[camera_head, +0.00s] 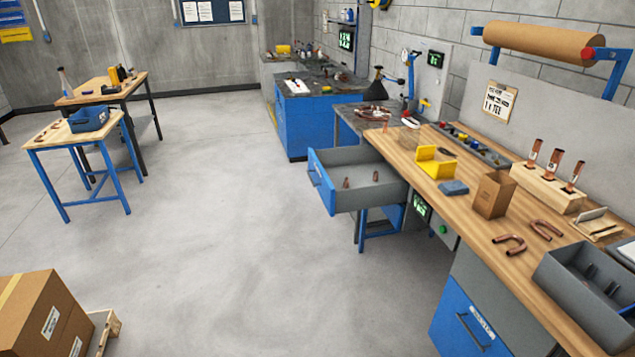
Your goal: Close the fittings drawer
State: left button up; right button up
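The fittings drawer (362,197) is pulled out from under the long wooden workbench (470,195) at right. It is a grey box with a blue front (321,181) facing left, with a bar handle on that front. A few small copper pieces (347,183) lie inside it. Neither of my grippers shows in the head view, so nothing of mine is seen touching the drawer.
Bent copper tubes (508,243), a cardboard box (492,194) and a grey bin (588,290) sit on the workbench. A carton (45,315) on a pallet stands at lower left. Small tables (75,135) stand at far left. The grey floor (220,230) left of the drawer is clear.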

aim_at(327, 169)
jog(key=z, duration=0.35)
jog(key=i+j+z, duration=0.7)
jog(key=j, duration=0.25)
jog(key=i, duration=0.1)
